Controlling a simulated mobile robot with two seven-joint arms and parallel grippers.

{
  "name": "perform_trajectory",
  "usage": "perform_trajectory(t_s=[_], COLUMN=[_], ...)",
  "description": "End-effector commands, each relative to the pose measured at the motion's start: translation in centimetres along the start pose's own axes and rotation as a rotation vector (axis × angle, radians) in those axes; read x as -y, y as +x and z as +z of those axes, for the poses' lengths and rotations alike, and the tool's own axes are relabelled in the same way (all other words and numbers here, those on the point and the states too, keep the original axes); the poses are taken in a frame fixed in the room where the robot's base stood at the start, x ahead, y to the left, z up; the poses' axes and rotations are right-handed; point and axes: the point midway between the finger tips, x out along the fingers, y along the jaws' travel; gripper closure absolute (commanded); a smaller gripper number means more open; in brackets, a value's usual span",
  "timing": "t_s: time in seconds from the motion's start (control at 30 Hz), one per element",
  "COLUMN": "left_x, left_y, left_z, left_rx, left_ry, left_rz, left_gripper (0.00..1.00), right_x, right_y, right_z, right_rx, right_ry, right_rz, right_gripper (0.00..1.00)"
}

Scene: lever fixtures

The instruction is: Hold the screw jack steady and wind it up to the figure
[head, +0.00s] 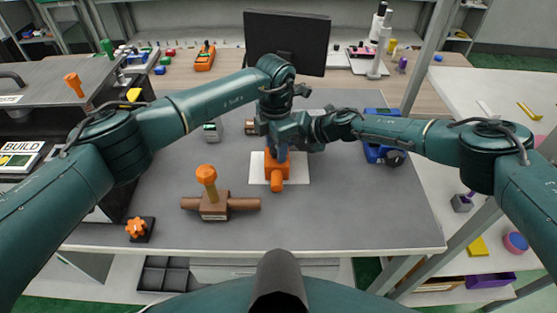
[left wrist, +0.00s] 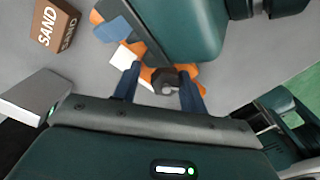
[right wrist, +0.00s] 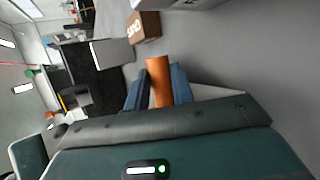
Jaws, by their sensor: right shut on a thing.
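The orange screw jack (head: 275,170) stands on a white plate (head: 300,170) in the middle of the grey table top; my arms hide its upper part in the head view. In the left wrist view, my left gripper (left wrist: 159,88) is open, its blue fingers wide apart on either side of the jack's dark round top (left wrist: 165,80). My right gripper (right wrist: 160,90) is shut on an orange cylindrical part of the jack (right wrist: 158,80), seen upright between its fingers in the right wrist view. No figure on the jack can be read.
A brown fixture with an orange-topped lever (head: 214,200) stands left of the jack, and an orange star knob (head: 137,228) sits at the front left. A brown SAND box (left wrist: 55,25) is behind the jack. A blue device (head: 383,150) stands right. The table's front right is clear.

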Motion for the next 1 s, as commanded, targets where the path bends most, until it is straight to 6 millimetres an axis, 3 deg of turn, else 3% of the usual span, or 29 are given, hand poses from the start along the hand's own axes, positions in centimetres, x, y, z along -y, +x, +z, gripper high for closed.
perform_trajectory(t_s=[0.03,0.37,1.0], left_x=[0.5,0.8,0.6], left_y=[1.1,0.9,-4.5], left_z=[-0.6,-0.4,-0.1], left_rx=[-0.024,-0.023,-0.012], left_ry=[0.002,0.007,0.006], left_rz=[-0.016,-0.021,-0.016], left_gripper=[0.51,0.51,0.51], right_x=[0.1,0.2,0.3], right_y=[0.1,0.1,0.0], right_z=[0.0,0.1,0.2], right_rx=[0.003,0.009,0.009], right_ry=[0.001,0.002,-0.001], right_rz=[0.000,-0.003,-0.007], right_gripper=[1.00,1.00,1.00])
